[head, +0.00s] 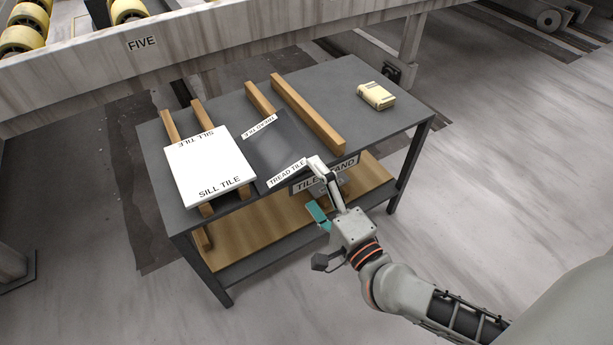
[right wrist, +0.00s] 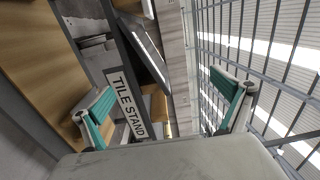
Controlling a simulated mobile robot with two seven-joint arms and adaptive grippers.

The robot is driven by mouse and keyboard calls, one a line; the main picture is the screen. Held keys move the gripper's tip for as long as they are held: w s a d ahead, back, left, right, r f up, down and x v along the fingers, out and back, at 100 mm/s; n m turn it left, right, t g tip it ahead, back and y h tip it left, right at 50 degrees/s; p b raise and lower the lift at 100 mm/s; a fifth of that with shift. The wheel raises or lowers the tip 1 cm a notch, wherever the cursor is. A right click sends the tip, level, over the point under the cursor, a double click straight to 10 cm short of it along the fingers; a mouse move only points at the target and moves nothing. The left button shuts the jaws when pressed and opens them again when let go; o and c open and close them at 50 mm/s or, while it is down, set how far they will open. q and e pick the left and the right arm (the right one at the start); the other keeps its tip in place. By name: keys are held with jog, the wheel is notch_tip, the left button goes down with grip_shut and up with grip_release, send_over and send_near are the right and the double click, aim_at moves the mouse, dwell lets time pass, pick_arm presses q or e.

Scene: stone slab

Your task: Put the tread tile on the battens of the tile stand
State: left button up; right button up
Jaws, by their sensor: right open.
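The tread tile (head: 275,143), a dark grey slab with white labels, lies on the dark table of the tile stand (head: 365,150), right of the sill tile. Its near edge is by the table's front edge. Two wooden battens, the left one (head: 261,97) and the right one (head: 308,112), run beside and behind it. The left batten's near end is hidden by the tile; I cannot tell how the tile rests there. My right gripper (head: 318,187) is open and empty in front of the tile's near edge, its fingers also showing in the right wrist view (right wrist: 165,105). My left gripper is out of view.
The white sill tile (head: 207,167) lies on two battens at the left. A cream package (head: 376,95) sits at the back right. A wooden lower shelf (head: 255,235) is under the tabletop. A long beam marked FIVE (head: 190,45) runs behind.

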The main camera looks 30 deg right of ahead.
jog(key=s, duration=0.4)
jog(key=shift+s, duration=0.3)
